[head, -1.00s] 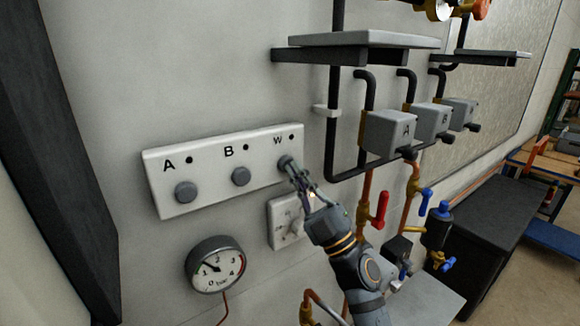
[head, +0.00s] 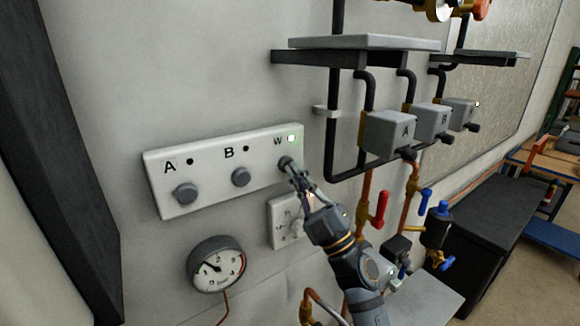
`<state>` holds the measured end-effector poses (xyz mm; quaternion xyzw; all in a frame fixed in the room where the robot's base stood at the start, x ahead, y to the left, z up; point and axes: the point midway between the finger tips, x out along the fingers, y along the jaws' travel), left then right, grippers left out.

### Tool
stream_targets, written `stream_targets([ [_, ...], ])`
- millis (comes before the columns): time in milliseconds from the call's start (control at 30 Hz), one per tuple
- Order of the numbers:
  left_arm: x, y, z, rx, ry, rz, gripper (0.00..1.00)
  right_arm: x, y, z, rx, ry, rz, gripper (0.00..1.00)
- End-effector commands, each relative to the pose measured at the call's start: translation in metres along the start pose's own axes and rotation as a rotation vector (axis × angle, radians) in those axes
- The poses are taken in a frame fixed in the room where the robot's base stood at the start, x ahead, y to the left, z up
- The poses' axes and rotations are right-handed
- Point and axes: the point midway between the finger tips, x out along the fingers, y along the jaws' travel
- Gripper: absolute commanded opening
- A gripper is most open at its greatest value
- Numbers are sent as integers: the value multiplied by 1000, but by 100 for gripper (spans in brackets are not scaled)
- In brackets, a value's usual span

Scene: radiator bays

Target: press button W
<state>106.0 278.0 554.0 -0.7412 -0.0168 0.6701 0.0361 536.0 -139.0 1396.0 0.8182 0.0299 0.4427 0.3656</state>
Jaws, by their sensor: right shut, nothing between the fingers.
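A white panel (head: 215,183) on the wall carries grey round buttons labelled A, B and W. Button W (head: 285,162) is at the panel's right end, partly hidden by my right gripper. The small lamp (head: 291,138) beside the letter W glows greenish white, while the lamps by A and B are dark. My right gripper (head: 292,168) is shut and empty, with its fingertips at button W. They seem to touch it, though the exact contact is hard to see. My left gripper is not in view.
Grey boxes (head: 389,134) on black pipes, a red valve handle (head: 381,208) and a shelf (head: 363,42) lie to the right.

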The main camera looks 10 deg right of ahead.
Motion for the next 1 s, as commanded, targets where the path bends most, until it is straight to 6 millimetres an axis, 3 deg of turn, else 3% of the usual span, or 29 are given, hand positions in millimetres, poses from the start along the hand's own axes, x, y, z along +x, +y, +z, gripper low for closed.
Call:
stream_targets([
  [167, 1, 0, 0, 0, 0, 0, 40, -2, 1, -1, 0, 0, 0, 0],
  [433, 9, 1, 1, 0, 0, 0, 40, -24, 15, -16, -1, 2, -3, 0],
  [600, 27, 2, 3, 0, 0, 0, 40, -39, 24, -24, -4, 3, -1, 0],
  [1000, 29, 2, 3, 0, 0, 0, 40, -42, 30, -30, 2, -2, 0, 0],
])
